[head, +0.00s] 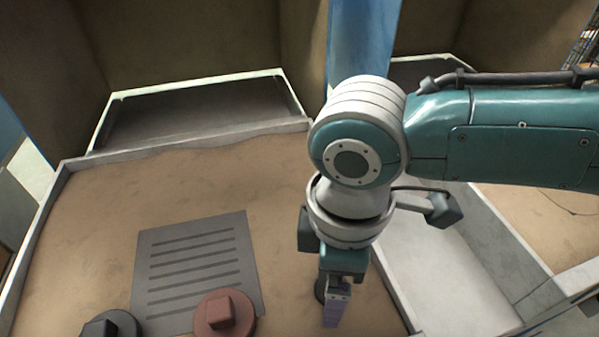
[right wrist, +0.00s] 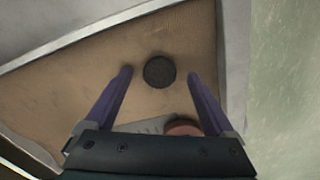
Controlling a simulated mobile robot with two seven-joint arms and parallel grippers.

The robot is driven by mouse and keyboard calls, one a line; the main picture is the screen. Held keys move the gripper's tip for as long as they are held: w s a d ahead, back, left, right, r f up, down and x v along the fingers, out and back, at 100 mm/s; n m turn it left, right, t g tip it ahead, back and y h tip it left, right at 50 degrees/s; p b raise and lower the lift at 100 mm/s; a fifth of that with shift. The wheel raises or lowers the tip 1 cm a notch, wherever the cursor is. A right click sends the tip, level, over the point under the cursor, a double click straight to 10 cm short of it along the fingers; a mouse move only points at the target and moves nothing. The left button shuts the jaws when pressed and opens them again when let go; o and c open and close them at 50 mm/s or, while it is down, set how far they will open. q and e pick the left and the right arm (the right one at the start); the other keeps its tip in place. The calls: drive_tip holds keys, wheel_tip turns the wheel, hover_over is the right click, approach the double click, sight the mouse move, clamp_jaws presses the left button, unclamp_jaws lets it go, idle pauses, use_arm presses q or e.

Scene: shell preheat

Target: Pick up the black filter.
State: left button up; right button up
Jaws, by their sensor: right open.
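A small round black filter (right wrist: 159,71) lies on the tan surface in the right wrist view, ahead of my right gripper (right wrist: 160,82) and between the lines of its two purple fingers. The fingers are apart, with nothing held between them. In the head view the right gripper (head: 331,318) points down over the tan surface, and only a dark edge of the filter (head: 319,288) shows beside it, the rest hidden behind the gripper. My left gripper is not in view.
A grey slotted plate (head: 198,264) lies to the left. A red-brown round piece with a square knob (head: 224,315) overlaps its corner, and a dark grey knobbed piece (head: 110,325) is at the lower left. A pale raised rim (head: 190,141) borders the surface. A white trough (head: 450,280) is at right.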

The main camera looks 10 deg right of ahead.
drive_tip(key=shift+f, duration=0.5)
drive_tip(key=c, duration=1.4)
